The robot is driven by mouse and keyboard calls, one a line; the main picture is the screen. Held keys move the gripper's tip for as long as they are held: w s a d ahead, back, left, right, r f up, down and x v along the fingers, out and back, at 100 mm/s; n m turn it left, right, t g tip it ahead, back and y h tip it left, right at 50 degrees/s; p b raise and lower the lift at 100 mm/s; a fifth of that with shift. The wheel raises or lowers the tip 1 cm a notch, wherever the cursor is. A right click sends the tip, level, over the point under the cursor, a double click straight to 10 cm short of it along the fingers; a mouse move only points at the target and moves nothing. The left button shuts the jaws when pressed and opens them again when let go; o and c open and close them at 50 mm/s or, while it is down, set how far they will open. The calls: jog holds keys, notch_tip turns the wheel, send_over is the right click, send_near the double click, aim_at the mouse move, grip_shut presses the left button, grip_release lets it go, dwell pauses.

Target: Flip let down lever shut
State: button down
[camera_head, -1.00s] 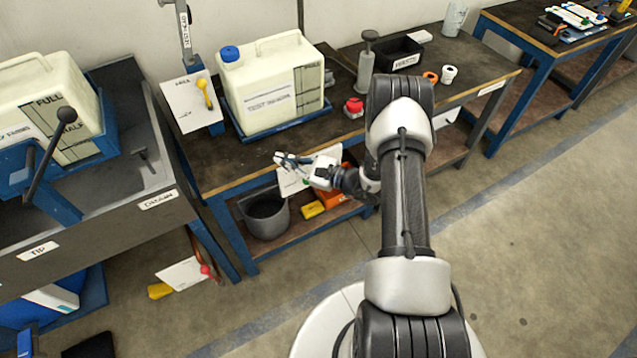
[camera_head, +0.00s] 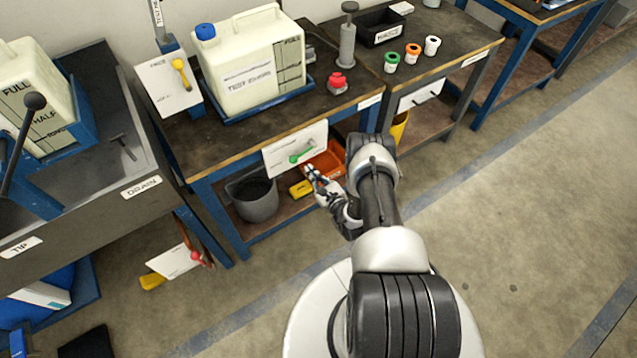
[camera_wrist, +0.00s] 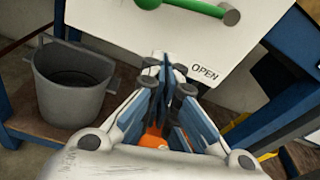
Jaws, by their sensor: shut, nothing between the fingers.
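A green lever (camera_head: 301,156) sits on a white panel (camera_head: 276,165) on the front of the middle bench. It lies nearly level, tilted slightly. In the wrist view the green lever (camera_wrist: 195,6) crosses the top edge, partly cut off, with the word OPEN on the panel below its right end. My gripper (camera_head: 312,172) is shut and empty, just in front of and below the lever, apparently apart from it. Its fingertips (camera_wrist: 165,75) show together in the wrist view. A yellow lever (camera_head: 181,74) and a red lever (camera_head: 196,256) sit on other white panels; which is the let down lever is unclear.
A grey bucket (camera_head: 253,200), a yellow block (camera_head: 301,188) and an orange bin (camera_head: 328,160) are on the shelf below the panel. A large white canister (camera_head: 245,70) stands on the bench above. The floor at right is clear.

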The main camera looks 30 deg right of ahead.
aim_at(302, 161)
jog(key=w, duration=0.2)
jog(key=w+b, duration=0.1)
jog(key=shift+w+f, duration=0.3)
jog(key=shift+w, duration=0.1)
jog(key=shift+s+a+r, duration=0.15)
jog(key=shift+s+r, duration=0.05)
jog(key=shift+r, duration=0.45)
jog(key=shift+s+a+r, duration=0.15)
jog(key=shift+s+r, duration=0.1)
jog(key=shift+r, duration=0.45)
jog(key=shift+s+a+r, duration=0.15)
jog(key=shift+s+r, duration=0.05)
jog(key=shift+r, duration=0.45)
